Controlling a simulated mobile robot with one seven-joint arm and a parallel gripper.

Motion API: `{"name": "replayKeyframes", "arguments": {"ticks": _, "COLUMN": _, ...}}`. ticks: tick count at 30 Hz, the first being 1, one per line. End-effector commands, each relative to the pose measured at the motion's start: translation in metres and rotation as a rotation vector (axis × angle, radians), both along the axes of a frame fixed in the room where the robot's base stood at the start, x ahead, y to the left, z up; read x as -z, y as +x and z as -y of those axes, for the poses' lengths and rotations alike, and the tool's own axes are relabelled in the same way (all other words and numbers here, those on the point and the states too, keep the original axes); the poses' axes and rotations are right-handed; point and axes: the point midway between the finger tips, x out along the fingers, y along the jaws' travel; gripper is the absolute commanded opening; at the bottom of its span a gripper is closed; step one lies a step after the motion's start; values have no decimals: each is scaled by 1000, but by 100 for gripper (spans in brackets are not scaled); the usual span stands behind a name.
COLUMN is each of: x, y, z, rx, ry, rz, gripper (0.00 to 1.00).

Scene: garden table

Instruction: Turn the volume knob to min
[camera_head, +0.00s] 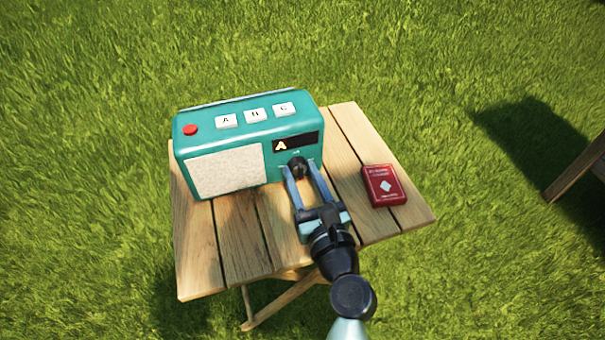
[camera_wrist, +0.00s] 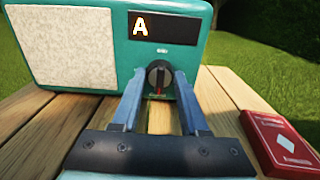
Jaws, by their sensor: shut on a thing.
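A teal radio (camera_head: 240,112) stands on the wooden table and also shows in the wrist view (camera_wrist: 110,75). Its black volume knob (camera_head: 298,166) is on the front at the right, below a dark display that reads A. In the wrist view, the knob (camera_wrist: 159,75) has a reddish pointer line that looks close to vertical. My gripper (camera_head: 301,170) is shut on the knob, with one blue finger at each side, as the wrist view also shows (camera_wrist: 159,82). The small markings around the knob are too small to read.
A red card box (camera_head: 384,186) lies on the table (camera_head: 345,125) to the right of my gripper. The radio's top has a red button (camera_head: 190,129) and white A, B and C keys. Grass surrounds the table; another wooden piece (camera_head: 578,168) stands at the far right.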

Motion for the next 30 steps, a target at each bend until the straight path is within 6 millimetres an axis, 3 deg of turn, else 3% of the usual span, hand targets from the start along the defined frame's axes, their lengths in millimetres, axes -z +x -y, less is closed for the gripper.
{"name": "replayKeyframes", "arguments": {"ticks": 14, "x": 0, "y": 0, "z": 0, "rx": -1, "ry": -79, "rz": 26, "gripper": 0}}
{"name": "replayKeyframes", "arguments": {"ticks": 30, "x": 1, "y": 0, "z": 0, "rx": -1, "ry": -519, "rz": 170, "gripper": 0}}
